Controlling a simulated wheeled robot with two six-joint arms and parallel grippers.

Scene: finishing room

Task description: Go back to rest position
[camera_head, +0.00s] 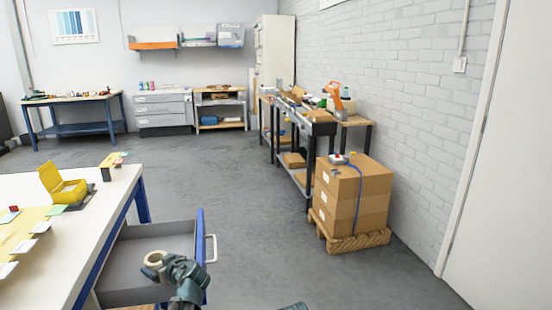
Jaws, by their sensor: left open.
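My left gripper (168,266) shows at the bottom, over the open drawer (128,268) under the white-topped bench. Its jaws are open. A beige ring, like a roll of tape (153,258), shows right by its fingers, in or just above the drawer. I cannot tell if they touch. A small dark piece at the bottom edge seems to be part of my right arm. Its fingers cannot be made out.
The bench (105,190) at left holds an open yellow box (68,188), cards and small parts. The drawer front (201,258) with its handle sticks out into the aisle. Stacked cartons (352,195) stand on a pallet (345,240) at right. The grey floor between is clear.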

